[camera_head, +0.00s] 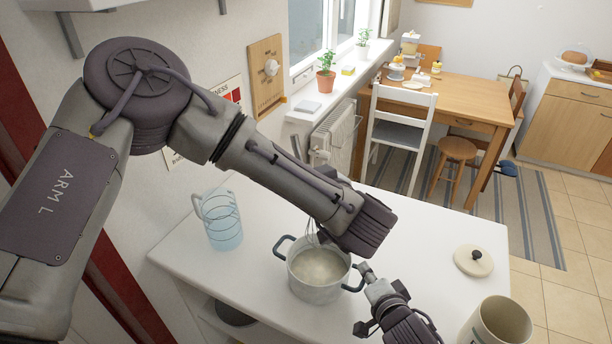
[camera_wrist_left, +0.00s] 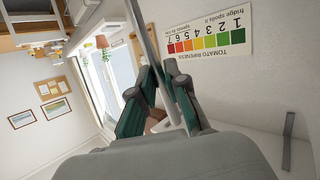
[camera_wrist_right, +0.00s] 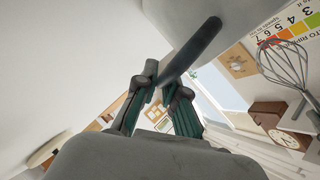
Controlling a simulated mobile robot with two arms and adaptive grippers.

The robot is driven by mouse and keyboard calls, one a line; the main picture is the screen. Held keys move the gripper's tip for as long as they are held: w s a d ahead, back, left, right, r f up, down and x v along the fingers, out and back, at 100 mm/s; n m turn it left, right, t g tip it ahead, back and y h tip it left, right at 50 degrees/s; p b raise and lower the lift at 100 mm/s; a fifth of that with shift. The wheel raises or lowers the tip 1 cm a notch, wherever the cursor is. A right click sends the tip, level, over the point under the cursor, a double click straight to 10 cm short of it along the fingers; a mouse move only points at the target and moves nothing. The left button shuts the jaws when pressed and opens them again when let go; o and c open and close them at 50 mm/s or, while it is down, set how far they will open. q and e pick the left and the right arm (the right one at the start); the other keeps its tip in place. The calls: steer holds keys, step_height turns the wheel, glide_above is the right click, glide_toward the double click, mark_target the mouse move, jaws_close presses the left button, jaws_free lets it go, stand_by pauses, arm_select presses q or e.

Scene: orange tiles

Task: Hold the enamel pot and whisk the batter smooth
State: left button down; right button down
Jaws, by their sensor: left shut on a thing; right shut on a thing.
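The white enamel pot (camera_head: 318,290) with dark blue handles stands on the white counter, pale batter (camera_head: 320,266) inside. My right gripper (camera_head: 366,273) is shut on its right handle. The dark handle (camera_wrist_right: 192,50) runs between the fingers in the right wrist view. My left gripper (camera_wrist_left: 165,88) is shut on the whisk's rod-like handle (camera_wrist_left: 143,35); in the head view it is mostly hidden by my left arm. The whisk's wire loops (camera_head: 312,234) hang by the pot's far rim. In the right wrist view the whisk (camera_wrist_right: 288,65) shows its whole loops, apart from the pot.
A clear blue jug (camera_head: 222,222) stands left of the pot. A cream lid (camera_head: 473,262) lies at the counter's right, and a beige canister (camera_head: 500,322) stands at the near right corner. A wall is behind the jug.

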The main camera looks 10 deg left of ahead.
arm_select(q)
steer(key=shift+r, duration=0.1)
steer(key=shift+r, duration=2.4)
arm_select(e)
steer(key=c, duration=1.2)
jaws_free()
steer(key=v, duration=1.2)
